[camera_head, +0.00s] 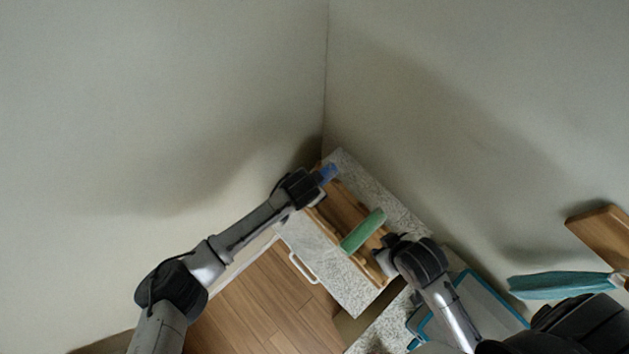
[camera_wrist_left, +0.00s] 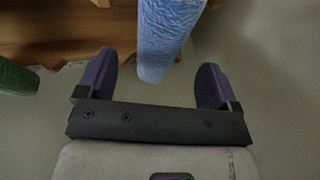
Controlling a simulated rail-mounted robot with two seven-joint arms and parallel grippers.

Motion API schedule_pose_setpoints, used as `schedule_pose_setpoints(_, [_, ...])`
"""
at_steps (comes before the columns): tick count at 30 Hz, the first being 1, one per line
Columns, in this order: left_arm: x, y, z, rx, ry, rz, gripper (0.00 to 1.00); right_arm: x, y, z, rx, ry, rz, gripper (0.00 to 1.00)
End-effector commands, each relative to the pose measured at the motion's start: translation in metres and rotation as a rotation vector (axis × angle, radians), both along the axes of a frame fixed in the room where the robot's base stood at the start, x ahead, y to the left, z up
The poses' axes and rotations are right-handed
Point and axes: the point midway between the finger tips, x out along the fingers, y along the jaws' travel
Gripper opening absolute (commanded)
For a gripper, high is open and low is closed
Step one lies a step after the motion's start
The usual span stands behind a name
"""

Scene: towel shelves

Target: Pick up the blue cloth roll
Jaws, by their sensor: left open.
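The blue cloth roll (camera_head: 328,172) is at the far end of a wooden rack near the wall corner, partly hidden by my left gripper (camera_head: 318,178). In the left wrist view the blue cloth roll (camera_wrist_left: 166,32) hangs down into the space between the two fingers of my left gripper (camera_wrist_left: 157,68). The fingers are spread apart with gaps on both sides of the roll, and it is not clasped. My right gripper (camera_head: 384,258) is by the near end of the rack; its fingers are too small and dark to read.
A green roll (camera_head: 363,231) lies across the wooden rack (camera_head: 343,208), and its end shows in the left wrist view (camera_wrist_left: 17,78). The rack stands on a speckled counter (camera_head: 318,250) in the wall corner. A teal item (camera_head: 560,285) and a wooden shelf (camera_head: 603,232) are at the right.

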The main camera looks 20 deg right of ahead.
Motion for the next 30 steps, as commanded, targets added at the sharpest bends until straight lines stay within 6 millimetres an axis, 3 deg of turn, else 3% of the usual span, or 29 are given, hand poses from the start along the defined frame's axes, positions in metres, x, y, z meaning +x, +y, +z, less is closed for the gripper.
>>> schedule_pose_setpoints(9, [0.011, -0.011, -0.029, 0.002, 0.001, 0.001, 0.86, 0.0, -0.002, 0.003, -0.007, -0.001, 0.004, 0.43])
schedule_pose_setpoints(22, [0.013, -0.013, -0.035, 0.0, 0.0, 0.0, 0.86, 0.0, -0.002, 0.003, -0.007, 0.0, 0.005, 0.43])
schedule_pose_setpoints(30, [0.013, -0.013, -0.035, 0.0, 0.0, 0.0, 0.6, 0.0, -0.001, 0.003, -0.004, -0.001, 0.002, 0.43])
